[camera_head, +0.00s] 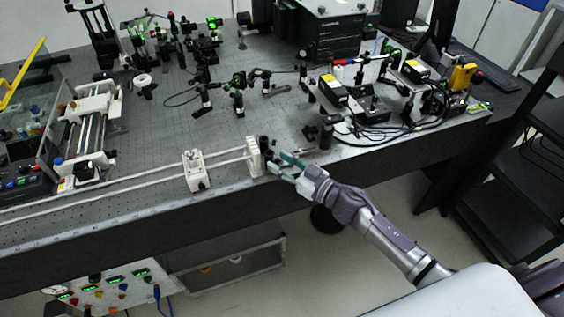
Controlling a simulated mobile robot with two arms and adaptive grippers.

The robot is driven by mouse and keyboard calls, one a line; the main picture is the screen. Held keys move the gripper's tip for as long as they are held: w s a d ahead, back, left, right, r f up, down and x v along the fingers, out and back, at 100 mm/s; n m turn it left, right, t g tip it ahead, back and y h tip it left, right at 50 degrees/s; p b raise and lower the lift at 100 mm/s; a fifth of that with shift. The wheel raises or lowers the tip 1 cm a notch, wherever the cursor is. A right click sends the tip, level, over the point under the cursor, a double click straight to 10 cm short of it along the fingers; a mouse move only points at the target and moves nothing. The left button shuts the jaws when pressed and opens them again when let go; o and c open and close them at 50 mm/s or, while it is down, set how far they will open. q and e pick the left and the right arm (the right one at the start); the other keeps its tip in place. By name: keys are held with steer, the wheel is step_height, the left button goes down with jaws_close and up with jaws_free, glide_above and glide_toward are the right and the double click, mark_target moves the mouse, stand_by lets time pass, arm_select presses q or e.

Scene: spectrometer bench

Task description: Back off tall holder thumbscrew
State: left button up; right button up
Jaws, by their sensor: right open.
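A white upright holder (255,157) stands near the front edge of the bench, at the end of two long white rods. A small dark knob (265,143) shows at its right side; I take it for the thumbscrew, but it is too small to be sure. My right gripper (279,163) is open just right of the holder, its teal fingers pointing left toward it. I cannot tell whether a finger touches the holder or knob. My left gripper is not in view.
A second white block (196,171) sits on the rods (130,187) to the left. A dark post (326,132) and cabled instruments (370,103) stand to the right. Optical mounts (238,95) stand behind. Bare perforated bench top (165,130) lies behind the rods.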

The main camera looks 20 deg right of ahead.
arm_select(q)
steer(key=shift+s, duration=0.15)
arm_select(e)
steer(key=shift+c, duration=0.9)
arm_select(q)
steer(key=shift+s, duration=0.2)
arm_select(e)
jaws_close()
